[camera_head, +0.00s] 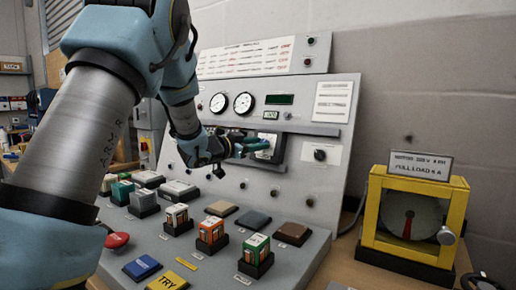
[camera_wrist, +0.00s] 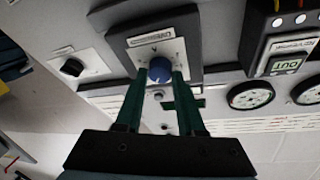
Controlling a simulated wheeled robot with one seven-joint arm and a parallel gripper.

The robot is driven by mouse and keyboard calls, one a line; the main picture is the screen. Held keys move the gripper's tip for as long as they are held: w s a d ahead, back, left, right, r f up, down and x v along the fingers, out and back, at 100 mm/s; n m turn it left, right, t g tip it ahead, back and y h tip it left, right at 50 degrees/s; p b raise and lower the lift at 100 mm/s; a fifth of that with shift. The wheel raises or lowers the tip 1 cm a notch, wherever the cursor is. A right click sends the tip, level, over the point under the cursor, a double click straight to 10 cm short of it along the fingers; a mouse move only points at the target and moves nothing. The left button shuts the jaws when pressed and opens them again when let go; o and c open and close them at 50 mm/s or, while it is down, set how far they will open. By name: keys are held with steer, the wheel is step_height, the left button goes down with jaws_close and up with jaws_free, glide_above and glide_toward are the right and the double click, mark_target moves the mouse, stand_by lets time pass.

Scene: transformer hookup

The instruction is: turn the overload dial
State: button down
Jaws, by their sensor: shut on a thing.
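The overload dial is the round blue knob (camera_wrist: 160,69) on a pale labelled plate in a dark square housing, in the wrist view. My gripper (camera_wrist: 163,78) has its two dark green fingers on either side of the knob, shut on it. In the head view my gripper (camera_head: 254,147) reaches to the housing (camera_head: 272,141) on the sloped grey panel (camera_head: 322,125). The knob itself is hidden there behind my fingers.
A small black knob (camera_head: 320,155) sits right of the housing. Two round gauges (camera_head: 243,103) and a green display (camera_head: 279,99) are above. Several coloured blocks (camera_head: 256,249) stand on the bench, with a red button (camera_head: 117,240). A yellow-framed meter (camera_head: 412,218) stands at right.

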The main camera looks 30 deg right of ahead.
steer(key=shift+m+g, duration=0.3)
steer(key=shift+m, duration=0.4)
steer(key=c, duration=0.5)
jaws_free()
steer(key=b+v, duration=0.1)
steer(key=v, duration=0.9)
steer(key=shift+s+a+b, duration=0.1)
steer(key=shift+a+b, duration=0.3)
